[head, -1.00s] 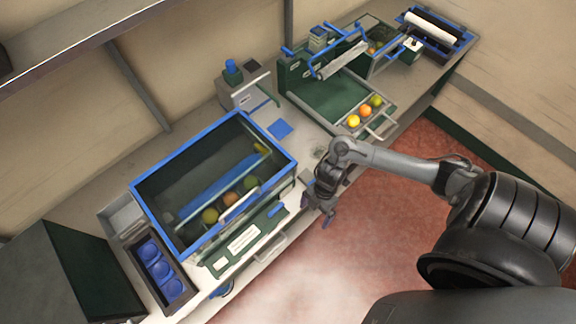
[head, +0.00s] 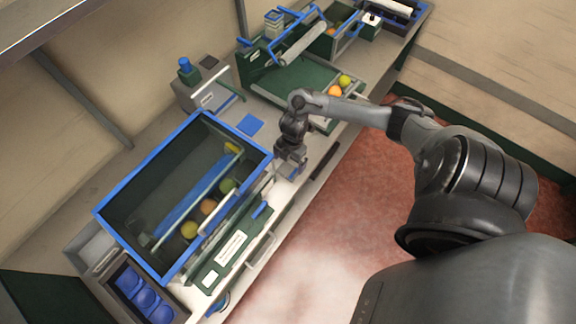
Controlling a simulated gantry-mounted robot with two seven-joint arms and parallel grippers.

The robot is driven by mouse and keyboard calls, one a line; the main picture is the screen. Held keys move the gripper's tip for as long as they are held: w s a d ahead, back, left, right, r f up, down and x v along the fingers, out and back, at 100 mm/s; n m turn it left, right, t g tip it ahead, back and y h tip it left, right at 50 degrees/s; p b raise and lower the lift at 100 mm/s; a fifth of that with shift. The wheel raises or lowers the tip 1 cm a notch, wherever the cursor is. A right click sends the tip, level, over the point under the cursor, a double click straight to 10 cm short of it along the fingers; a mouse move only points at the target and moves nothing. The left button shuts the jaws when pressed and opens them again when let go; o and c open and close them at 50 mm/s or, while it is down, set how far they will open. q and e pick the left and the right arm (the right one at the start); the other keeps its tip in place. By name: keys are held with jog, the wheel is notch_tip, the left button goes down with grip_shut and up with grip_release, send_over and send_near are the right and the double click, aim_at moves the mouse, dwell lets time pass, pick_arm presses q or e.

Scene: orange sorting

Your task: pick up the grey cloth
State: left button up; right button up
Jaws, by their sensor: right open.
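I cannot make out a grey cloth for certain; the bench around my right gripper is partly hidden by the gripper and its wrist. My right gripper (head: 290,170) points down over the front strip of the bench (head: 312,158), just right of the blue-rimmed tank. Its jaws are open, and I see nothing held between them. My left gripper is not in view.
The blue-rimmed tank (head: 108,222) holds several oranges and greenish fruits. A green tray (head: 280,85) with fruit stands behind my right wrist. A blue pad (head: 249,124) lies on the bench. A box with blue round cups (head: 140,290) is at lower left. Red floor (head: 340,230) is open in front.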

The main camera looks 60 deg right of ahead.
aim_at(288, 170)
jog(key=f, duration=0.4)
jog(key=shift+a+f, duration=0.35)
jog(key=shift+f, duration=0.05)
jog(key=c, duration=0.9)
